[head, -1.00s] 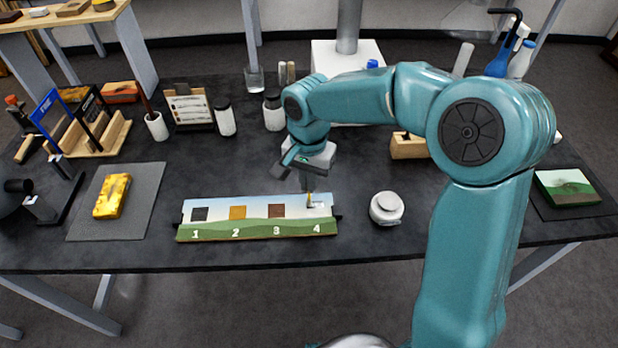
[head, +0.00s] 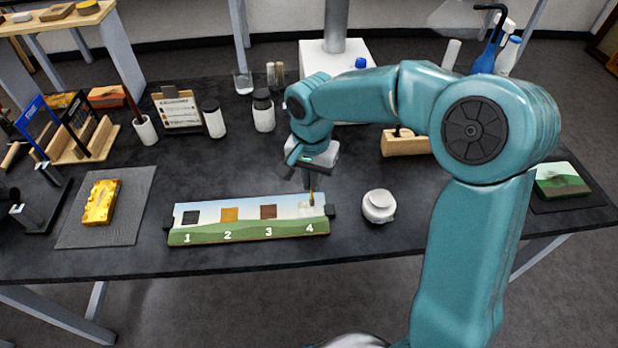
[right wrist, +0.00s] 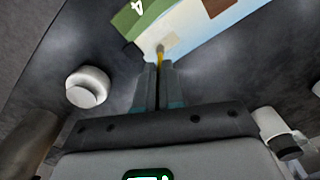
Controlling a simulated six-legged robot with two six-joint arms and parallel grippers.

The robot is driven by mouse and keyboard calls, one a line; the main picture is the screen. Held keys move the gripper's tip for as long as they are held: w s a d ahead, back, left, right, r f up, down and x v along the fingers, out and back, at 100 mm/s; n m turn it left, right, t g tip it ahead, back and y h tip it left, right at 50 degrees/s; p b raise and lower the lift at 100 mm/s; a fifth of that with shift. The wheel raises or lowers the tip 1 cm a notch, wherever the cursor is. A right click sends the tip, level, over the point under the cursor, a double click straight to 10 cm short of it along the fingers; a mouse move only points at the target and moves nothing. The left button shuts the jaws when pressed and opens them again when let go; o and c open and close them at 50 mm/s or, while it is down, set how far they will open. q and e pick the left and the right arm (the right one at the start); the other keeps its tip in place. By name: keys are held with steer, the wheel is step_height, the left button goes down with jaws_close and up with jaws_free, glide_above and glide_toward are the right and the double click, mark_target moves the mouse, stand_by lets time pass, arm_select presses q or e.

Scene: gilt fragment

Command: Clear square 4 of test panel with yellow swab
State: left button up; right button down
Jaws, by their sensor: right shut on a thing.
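The test panel (head: 245,228) lies on the dark table with painted squares above the numbers 1 to 4. Squares 1, 2 and 3 are black, ochre and brown. Square 4 (head: 306,212) looks pale, with a small greyish patch near the swab tip. My right gripper (head: 309,184) is above the panel's right end, shut on the yellow swab (head: 312,197). In the right wrist view the swab (right wrist: 160,56) sticks out between the fingers (right wrist: 159,85), its tip at a grey smudge on the pale square. Whether the tip touches is hard to tell. My left gripper is not in view.
A white lidded jar (head: 379,207) stands right of the panel. A yellow block (head: 101,203) lies on a grey mat (head: 137,215) at left. Dark-lidded jars (head: 263,112) and a wooden block (head: 404,145) stand behind. A small landscape painting (head: 561,180) lies at far right.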

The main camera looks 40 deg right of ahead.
steer(key=shift+w+a, duration=0.3)
steer(key=shift+a, duration=0.25)
steer(key=shift+w+a, duration=0.3)
steer(key=shift+a, duration=0.25)
steer(key=shift+s+d, duration=0.35)
steer(key=shift+d, duration=0.25)
steer(key=shift+s+d, duration=0.35)
steer(key=shift+d, duration=0.25)
steer(key=shift+w+a, duration=0.35)
steer(key=shift+a, duration=0.25)
steer(key=shift+w+a, duration=0.35)
steer(key=shift+a, duration=0.2)
steer(key=shift+s+d, duration=0.35)
steer(key=shift+d, duration=0.25)
steer(key=shift+s+d, duration=0.35)
steer(key=shift+d, duration=0.2)
steer(key=shift+w+a+r, duration=0.1)
steer(key=shift+w+a, duration=0.25)
steer(key=shift+a, duration=0.25)
steer(key=shift+w+a, duration=0.35)
steer(key=shift+a, duration=0.2)
step_height(320, 180, up, 4)
steer(key=p, duration=0.3)
